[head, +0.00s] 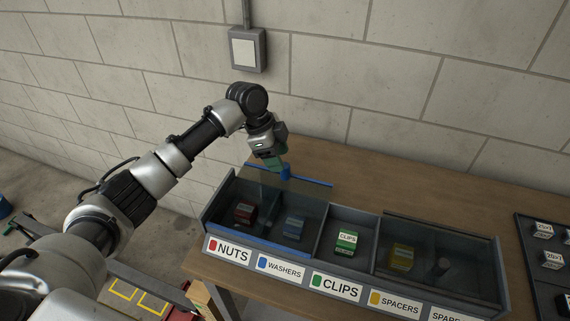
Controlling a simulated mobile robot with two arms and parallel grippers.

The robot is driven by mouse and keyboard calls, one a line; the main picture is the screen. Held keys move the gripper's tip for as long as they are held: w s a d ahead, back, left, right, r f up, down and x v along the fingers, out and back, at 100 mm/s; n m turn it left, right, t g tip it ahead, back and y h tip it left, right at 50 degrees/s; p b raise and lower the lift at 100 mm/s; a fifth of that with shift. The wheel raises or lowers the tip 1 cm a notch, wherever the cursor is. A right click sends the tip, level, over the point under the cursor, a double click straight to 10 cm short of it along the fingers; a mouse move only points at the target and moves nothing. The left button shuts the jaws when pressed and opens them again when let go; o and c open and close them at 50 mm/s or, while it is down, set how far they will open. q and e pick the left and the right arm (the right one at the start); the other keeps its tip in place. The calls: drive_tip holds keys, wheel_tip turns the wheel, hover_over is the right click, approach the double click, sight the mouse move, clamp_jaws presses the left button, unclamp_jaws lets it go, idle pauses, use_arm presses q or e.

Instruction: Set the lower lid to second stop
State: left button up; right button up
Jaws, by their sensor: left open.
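A long divided box (355,292) stands on the wooden bench. A clear lid with blue edges (262,243) covers the nuts and washers compartments at the left, and a blue knob (286,172) shows at its back. A clear dark-edged lid (440,225) covers the spacers and spare compartments at the right, with a dark knob (443,267). I cannot tell which lid runs lower. The clips compartment between them is uncovered. My left gripper (277,164) is open, pointing down close beside the blue knob; contact is unclear. My right gripper is out of view.
Small boxes lie in the compartments: red (244,213), blue (293,228), green (347,241) and yellow (401,257). A dark tray (531,256) with labelled pieces lies at the right. A block wall with a switch box (247,50) rises behind. The bench behind the box is clear.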

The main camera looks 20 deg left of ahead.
use_arm(q)
drive_tip(key=x, duration=0.4)
drive_tip(key=shift+w+p, duration=0.2)
drive_tip(key=shift+p, duration=0.1)
drive_tip(key=shift+d+f, duration=0.1)
drive_tip(key=shift+f, duration=0.25)
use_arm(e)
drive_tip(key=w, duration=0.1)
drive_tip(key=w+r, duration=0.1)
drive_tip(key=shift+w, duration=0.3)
use_arm(q)
drive_tip(key=shift+c, duration=0.2)
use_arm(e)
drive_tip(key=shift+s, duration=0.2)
use_arm(q)
clamp_jaws()
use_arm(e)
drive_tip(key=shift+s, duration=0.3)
